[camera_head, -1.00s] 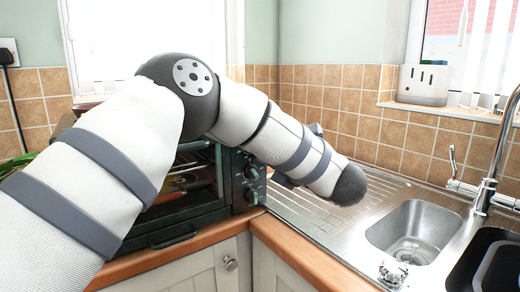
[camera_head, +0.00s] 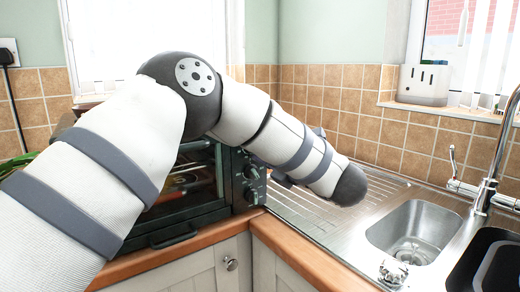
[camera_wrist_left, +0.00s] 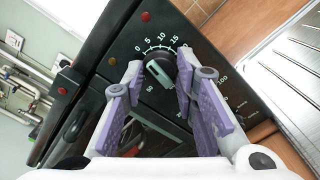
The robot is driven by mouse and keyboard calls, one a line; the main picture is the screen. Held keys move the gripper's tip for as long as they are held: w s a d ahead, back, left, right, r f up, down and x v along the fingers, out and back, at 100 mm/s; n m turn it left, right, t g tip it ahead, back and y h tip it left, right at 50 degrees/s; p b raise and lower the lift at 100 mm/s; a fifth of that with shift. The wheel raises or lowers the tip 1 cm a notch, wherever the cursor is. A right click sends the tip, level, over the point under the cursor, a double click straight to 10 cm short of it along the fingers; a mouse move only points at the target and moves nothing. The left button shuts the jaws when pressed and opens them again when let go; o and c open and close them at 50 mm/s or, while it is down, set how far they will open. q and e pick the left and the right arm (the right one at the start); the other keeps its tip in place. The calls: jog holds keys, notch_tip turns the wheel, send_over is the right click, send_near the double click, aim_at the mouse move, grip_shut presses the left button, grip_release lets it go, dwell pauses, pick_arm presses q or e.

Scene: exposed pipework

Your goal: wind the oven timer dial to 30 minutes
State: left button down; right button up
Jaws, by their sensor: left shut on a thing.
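The black timer dial (camera_wrist_left: 160,70) is on the oven's dark front panel (camera_wrist_left: 118,62) in the left wrist view. It has a pale bar across its face, lying at a slant. White numbers 0, 5, 10 and 15 run along its upper edge; others are partly covered. I cannot tell which mark the bar points to. My left gripper (camera_wrist_left: 161,76) has its purple-padded fingers on either side of the dial, shut on it. In the head view my left arm hides the gripper, and the oven (camera_head: 190,205) shows behind the arm. My right gripper is not in view.
In the head view the steel sink (camera_head: 412,232) and tap (camera_head: 489,180) are at the right. The ribbed drainer (camera_head: 300,208) lies beside the oven. A white toaster (camera_head: 424,85) stands on the windowsill. The wooden counter edge (camera_head: 310,262) runs in front.

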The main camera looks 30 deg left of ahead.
pick_arm(q)
jog(key=m, duration=2.7)
jog(key=shift+s+f+m, duration=0.1)
jog(key=shift+f+m, duration=0.05)
jog(key=shift+m, duration=0.15)
dwell(0.3)
jog(key=c, duration=1.3)
grip_release()
